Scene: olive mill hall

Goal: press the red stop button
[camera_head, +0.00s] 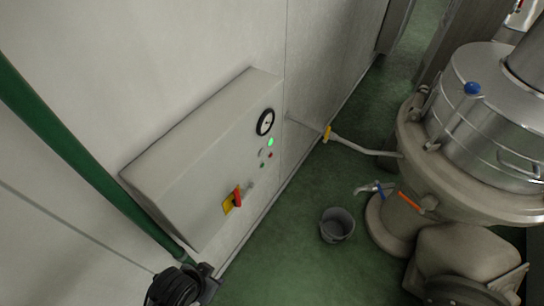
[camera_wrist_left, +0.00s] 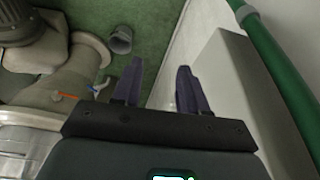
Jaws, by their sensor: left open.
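A grey control box (camera_head: 190,150) is mounted on the wall in the head view. A small red button (camera_head: 270,155) is on its front, below a lit green lamp (camera_head: 270,142) and a round gauge (camera_head: 265,122). A larger red handle on a yellow plate (camera_head: 228,205) is lower on the same front. My left gripper (camera_wrist_left: 157,82) shows in its wrist view with fingers apart and nothing between them. The box's plain side (camera_wrist_left: 230,90) is right of the fingers, and no button shows there. My right gripper is in neither view.
A green pipe (camera_head: 75,150) runs beside the box; a black part partly hides its lower end. A grey bucket (camera_head: 337,226) stands on the green floor. A large steel mill machine (camera_head: 480,110) fills the right. Floor between box and bucket is clear.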

